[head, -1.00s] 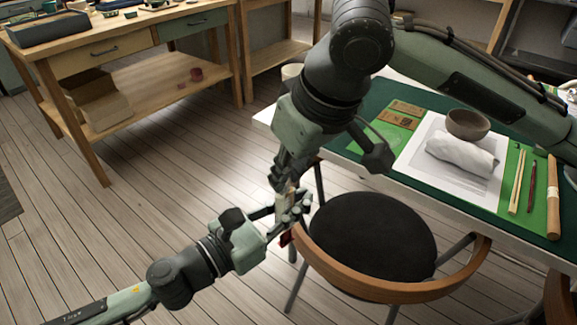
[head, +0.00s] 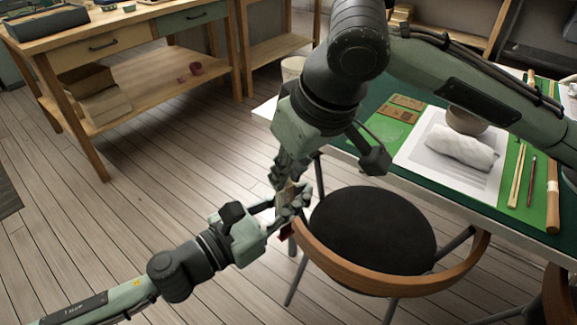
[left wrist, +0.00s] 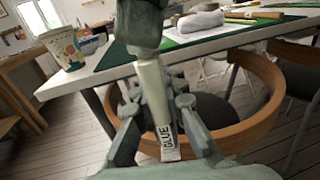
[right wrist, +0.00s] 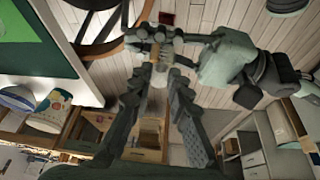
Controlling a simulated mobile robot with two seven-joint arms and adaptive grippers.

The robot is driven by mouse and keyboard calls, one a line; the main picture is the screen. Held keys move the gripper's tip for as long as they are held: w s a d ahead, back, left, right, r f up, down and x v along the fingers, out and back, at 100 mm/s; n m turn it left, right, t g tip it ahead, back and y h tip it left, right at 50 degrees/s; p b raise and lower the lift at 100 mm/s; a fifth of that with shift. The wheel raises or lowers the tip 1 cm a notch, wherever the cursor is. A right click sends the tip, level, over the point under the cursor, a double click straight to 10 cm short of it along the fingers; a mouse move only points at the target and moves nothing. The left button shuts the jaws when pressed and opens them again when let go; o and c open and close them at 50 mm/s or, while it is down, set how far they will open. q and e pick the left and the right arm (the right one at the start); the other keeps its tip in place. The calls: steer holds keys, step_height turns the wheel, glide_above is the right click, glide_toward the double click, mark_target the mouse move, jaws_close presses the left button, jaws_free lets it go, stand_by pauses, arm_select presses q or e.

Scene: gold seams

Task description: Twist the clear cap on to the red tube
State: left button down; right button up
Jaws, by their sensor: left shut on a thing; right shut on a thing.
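The tube is a slim pale tube marked GLUE (left wrist: 167,138), with a red end (head: 286,232) showing below my left gripper in the head view. My left gripper (head: 290,204) is shut on it and holds it upright in the air, left of the chair. My right gripper (head: 284,180) comes down from above and is shut at the tube's upper end. It also shows at the top of the left wrist view (left wrist: 139,25). The clear cap is mostly hidden between the right fingertips (right wrist: 158,70); how far it sits on the tube I cannot tell.
A chair with a curved wooden back (head: 372,287) stands just right of the grippers. Behind it is a table with a green mat (head: 345,138), a bowl (head: 467,120), a rolled cloth (head: 460,148) and brushes. A wooden workbench (head: 150,108) stands at the back left.

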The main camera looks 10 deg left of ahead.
steer(key=m, duration=0.1)
steer(key=m+h, duration=0.1)
steer(key=m, duration=0.1)
steer(key=m+t, duration=0.1)
steer(key=shift+s+a+m+h, duration=0.2)
steer(key=shift+a+m+h, duration=0.1)
steer(key=shift+a+m, duration=0.1)
steer(key=m+h, duration=0.1)
steer(key=m, duration=0.3)
steer(key=shift+a+h, duration=0.15)
steer(key=shift+h, duration=0.25)
steer(key=m+h, duration=0.1)
steer(key=m, duration=0.4)
steer(key=shift+w+a+h, duration=0.1)
steer(key=shift+w+h, duration=0.05)
steer(key=shift+h, duration=0.25)
steer(key=m+h, duration=0.1)
steer(key=m, duration=0.2)
steer(key=shift+a+m+g, duration=0.1)
steer(key=shift+m+g, duration=0.2)
steer(key=shift+m, duration=0.1)
steer(key=o, duration=0.8)
steer(key=v, duration=1.2)
steer(key=shift+f, duration=0.1)
